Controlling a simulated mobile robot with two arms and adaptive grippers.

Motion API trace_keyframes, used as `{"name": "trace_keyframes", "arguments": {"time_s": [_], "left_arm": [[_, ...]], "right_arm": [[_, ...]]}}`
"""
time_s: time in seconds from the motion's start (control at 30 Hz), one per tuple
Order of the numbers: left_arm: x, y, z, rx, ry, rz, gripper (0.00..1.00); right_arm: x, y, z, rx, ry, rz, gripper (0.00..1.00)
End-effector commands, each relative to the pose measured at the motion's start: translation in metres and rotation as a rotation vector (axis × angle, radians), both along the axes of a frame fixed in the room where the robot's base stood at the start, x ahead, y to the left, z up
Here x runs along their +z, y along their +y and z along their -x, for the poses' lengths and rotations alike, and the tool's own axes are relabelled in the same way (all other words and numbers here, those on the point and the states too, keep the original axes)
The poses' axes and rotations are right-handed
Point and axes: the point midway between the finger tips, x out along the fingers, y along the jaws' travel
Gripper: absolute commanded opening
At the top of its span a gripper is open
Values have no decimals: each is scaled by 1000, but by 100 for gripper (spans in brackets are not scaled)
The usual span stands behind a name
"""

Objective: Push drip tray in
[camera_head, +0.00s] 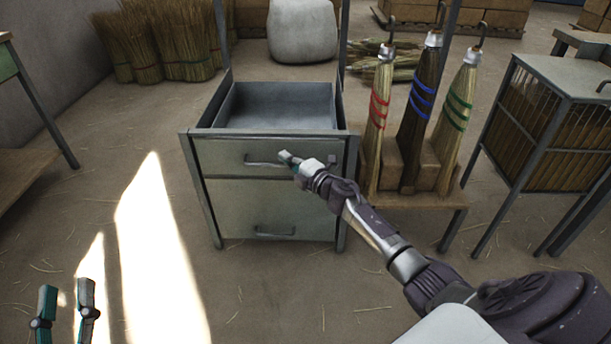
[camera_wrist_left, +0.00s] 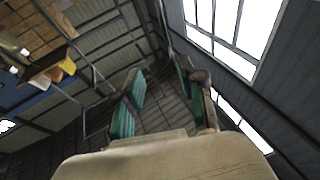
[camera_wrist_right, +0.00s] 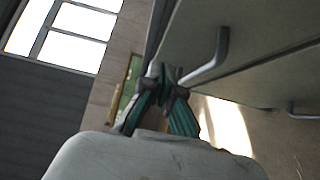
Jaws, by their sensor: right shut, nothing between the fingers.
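The drip tray is a grey-green drawer-like tray (camera_head: 220,155) in the top of a metal cabinet. It stands pulled out, and its empty grey inside (camera_head: 278,105) shows from above. Its front has a bar handle, which also shows in the right wrist view (camera_wrist_right: 215,58). My right gripper (camera_head: 287,157) is at the tray's front, right by the handle; its fingers are shut with nothing between them (camera_wrist_right: 165,75). I cannot tell whether they touch the front. My left gripper (camera_head: 66,302) is open and empty, low at the left, away from the cabinet.
Below the tray is a closed lower drawer (camera_head: 225,205) with its own handle. To the right, three brooms (camera_head: 415,115) stand on a low wooden bench (camera_head: 420,200). A wire cage (camera_head: 545,110) stands further right. The floor in front of the cabinet is clear.

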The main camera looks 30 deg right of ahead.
Motion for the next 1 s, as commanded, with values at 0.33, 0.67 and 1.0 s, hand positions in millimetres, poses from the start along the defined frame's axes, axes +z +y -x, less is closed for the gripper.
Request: {"name": "trace_keyframes", "arguments": {"time_s": [0.33,0.67,1.0], "left_arm": [[-61,9,-2,22,366,-96,40],[-88,14,5,30,510,-132,40],[-89,14,5,30,511,-133,40]], "right_arm": [[-1,-9,56,3,6,1,0],[-2,-14,81,3,3,0,0],[7,45,114,-36,18,-294,0]]}}
